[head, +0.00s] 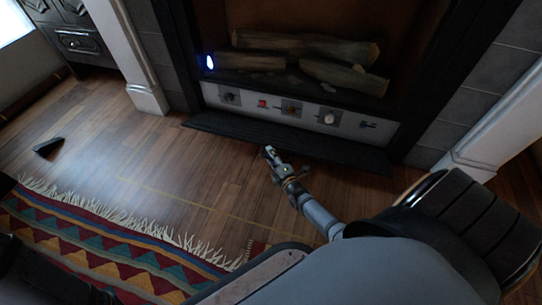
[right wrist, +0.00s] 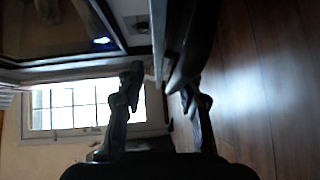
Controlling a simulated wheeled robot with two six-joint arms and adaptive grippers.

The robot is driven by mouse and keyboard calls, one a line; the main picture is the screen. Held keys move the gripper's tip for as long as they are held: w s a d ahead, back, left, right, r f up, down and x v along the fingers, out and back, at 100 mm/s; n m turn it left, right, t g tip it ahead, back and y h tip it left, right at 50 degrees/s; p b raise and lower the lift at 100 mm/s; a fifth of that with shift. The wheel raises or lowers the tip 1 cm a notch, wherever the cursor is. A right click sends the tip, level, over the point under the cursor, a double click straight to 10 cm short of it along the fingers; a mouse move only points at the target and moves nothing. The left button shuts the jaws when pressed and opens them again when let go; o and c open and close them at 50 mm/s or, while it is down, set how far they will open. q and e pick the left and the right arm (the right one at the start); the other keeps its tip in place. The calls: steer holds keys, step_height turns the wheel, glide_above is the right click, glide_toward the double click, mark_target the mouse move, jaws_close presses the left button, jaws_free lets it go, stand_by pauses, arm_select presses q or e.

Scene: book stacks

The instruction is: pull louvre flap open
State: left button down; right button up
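The louvre flap (head: 290,143) is a long dark slatted panel at the foot of the fireplace. In the head view it lies folded outward, low over the floor, below a pale control strip (head: 325,117) that shows uncovered. My right gripper (head: 268,152) is at the flap's front edge, near its middle. In the right wrist view the two fingers of the right gripper (right wrist: 155,80) stand apart, with a gap between their tips. The flap (right wrist: 198,40) runs edge-on just ahead of them; whether they touch it I cannot tell. My left gripper is out of view.
The firebox above holds logs (head: 295,62) and a small blue-white light (head: 210,62). The strip carries several knobs and a red button (head: 262,103). A patterned fringed rug (head: 100,250) lies in front; a dark wedge (head: 48,147) sits on clear wooden floor at left.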

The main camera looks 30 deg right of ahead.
steer(key=shift+s, duration=0.1)
steer(key=s, duration=1.1)
steer(key=shift+s+a+r, duration=0.35)
steer(key=shift+a+r, duration=0.1)
